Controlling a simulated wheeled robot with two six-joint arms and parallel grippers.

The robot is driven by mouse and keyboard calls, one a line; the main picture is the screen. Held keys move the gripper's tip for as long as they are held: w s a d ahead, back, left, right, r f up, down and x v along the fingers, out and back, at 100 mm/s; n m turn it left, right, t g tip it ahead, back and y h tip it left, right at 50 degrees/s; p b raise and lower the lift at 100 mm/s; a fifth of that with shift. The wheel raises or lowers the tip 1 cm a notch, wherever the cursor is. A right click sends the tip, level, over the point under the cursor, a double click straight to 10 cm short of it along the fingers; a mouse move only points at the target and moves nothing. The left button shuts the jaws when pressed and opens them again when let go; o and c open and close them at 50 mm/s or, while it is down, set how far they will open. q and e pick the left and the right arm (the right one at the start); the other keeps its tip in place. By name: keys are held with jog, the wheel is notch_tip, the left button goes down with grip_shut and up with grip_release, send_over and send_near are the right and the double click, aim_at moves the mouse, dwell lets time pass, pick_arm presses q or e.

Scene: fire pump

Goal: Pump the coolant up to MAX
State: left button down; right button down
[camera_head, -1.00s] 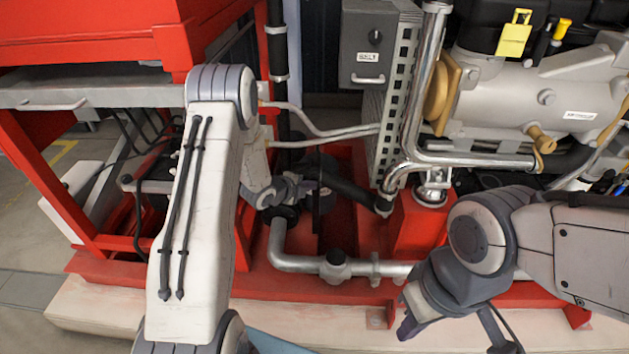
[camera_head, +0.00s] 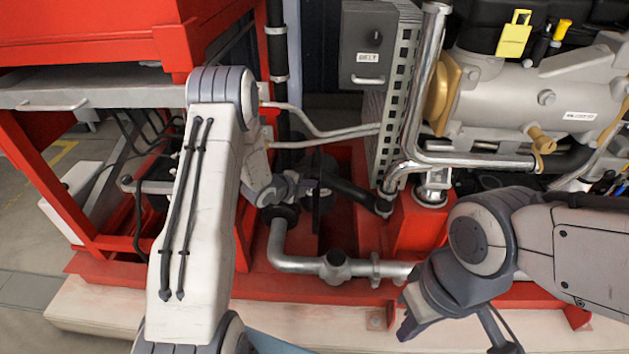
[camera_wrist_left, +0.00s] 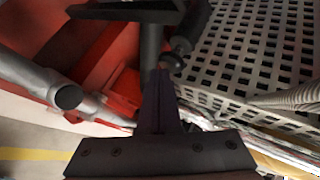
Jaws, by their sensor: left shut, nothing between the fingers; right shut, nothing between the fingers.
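My left gripper (camera_head: 312,188) reaches in between the red frame and the pipes, small and dark in the head view. In the left wrist view its fingers (camera_wrist_left: 158,90) are shut together with nothing between them. A black upright part with a flat black bar on top (camera_wrist_left: 128,12) stands just beyond the fingertips. I cannot tell whether they touch, or whether this is the pump's handle. My right gripper (camera_head: 405,325) is shut and empty, low in front of the red base. I cannot make out a coolant level or MAX mark.
A silver pipe (camera_head: 300,263) runs low along the red base (camera_head: 110,265). A grey box labelled BELT (camera_head: 368,45) hangs beside a perforated guard (camera_head: 392,120), also large in the left wrist view (camera_wrist_left: 260,50). The engine (camera_head: 545,95) with a yellow tag (camera_head: 514,35) fills the upper right.

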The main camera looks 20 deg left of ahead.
pick_arm(q)
jog(key=shift+w+a, duration=0.2)
jog(key=shift+w, duration=0.45)
dwell(0.6)
jog(key=shift+s+d+b, duration=0.2)
jog(key=shift+s, duration=0.5)
jog(key=shift+s+d+b, duration=0.15)
jog(key=shift+s+d, duration=0.05)
jog(key=shift+s, duration=0.5)
jog(key=s, duration=0.2)
jog(key=s+d+b, duration=0.1)
jog(key=s, duration=0.1)
jog(key=shift+s+d, duration=0.2)
jog(key=shift+s, duration=0.2)
